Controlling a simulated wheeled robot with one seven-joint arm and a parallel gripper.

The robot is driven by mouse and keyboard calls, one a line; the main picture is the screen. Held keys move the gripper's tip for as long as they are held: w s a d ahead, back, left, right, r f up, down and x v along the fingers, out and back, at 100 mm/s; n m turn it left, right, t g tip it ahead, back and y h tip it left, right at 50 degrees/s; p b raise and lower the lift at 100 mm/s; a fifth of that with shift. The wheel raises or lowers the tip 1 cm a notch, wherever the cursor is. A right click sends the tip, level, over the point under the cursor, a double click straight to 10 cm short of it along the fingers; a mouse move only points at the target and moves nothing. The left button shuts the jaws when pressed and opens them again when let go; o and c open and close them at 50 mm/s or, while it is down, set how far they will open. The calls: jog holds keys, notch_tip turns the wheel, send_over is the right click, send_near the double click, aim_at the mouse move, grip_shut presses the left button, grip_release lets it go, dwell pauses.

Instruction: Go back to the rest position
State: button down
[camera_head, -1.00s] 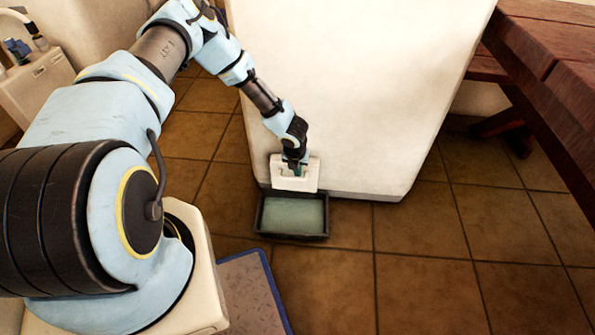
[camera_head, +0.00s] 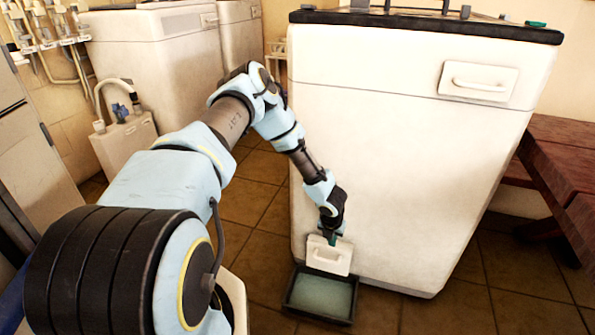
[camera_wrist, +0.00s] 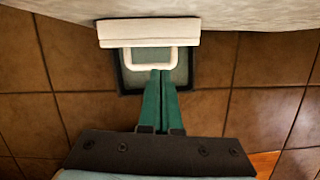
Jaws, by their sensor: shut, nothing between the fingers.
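My gripper (camera_head: 332,238) is low at the front of the white cabinet (camera_head: 400,170), by a small white panel with a handle (camera_head: 328,258). The wrist view shows its green fingers (camera_wrist: 161,76) shut together, with nothing between them. The fingertips overlap the lower edge of the white loop handle (camera_wrist: 148,66) in that view; I cannot tell whether they touch it. My arm is stretched out forward and down.
A dark tray with a grey-green inside (camera_head: 320,296) lies on the tiled floor just below the panel. A second handled panel (camera_head: 478,83) is higher on the cabinet. A red-brown wooden table (camera_head: 570,170) stands at right. White units (camera_head: 160,55) stand at back left.

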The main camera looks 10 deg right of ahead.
jog(key=w+a+r+m+h, duration=0.1)
jog(key=a+r+m, duration=0.2)
jog(key=r+m, duration=0.3)
jog(key=w+a+r+m+t, duration=0.1)
jog(key=w+a+r+m, duration=0.2)
jog(key=r, duration=0.6)
jog(key=a+r+m+h, duration=0.1)
jog(key=a+r+m, duration=0.2)
jog(key=r+m, duration=0.35)
jog(key=s+a+r+m+g+y, duration=0.1)
jog(key=s+a+r+m+y, duration=0.1)
jog(key=s+a+r+m, duration=0.7)
jog(key=s+a+r+m+g+y, duration=0.1)
jog(key=s+a+r+m, duration=0.6)
jog(key=a+r, duration=0.4)
notch_tip(320, 180, up, 18)
jog(key=a+n+p, duration=0.1)
jog(key=p, duration=1.8)
jog(key=shift+s+p, duration=0.2)
jog(key=shift+p, duration=0.2)
jog(key=shift+r, duration=0.1)
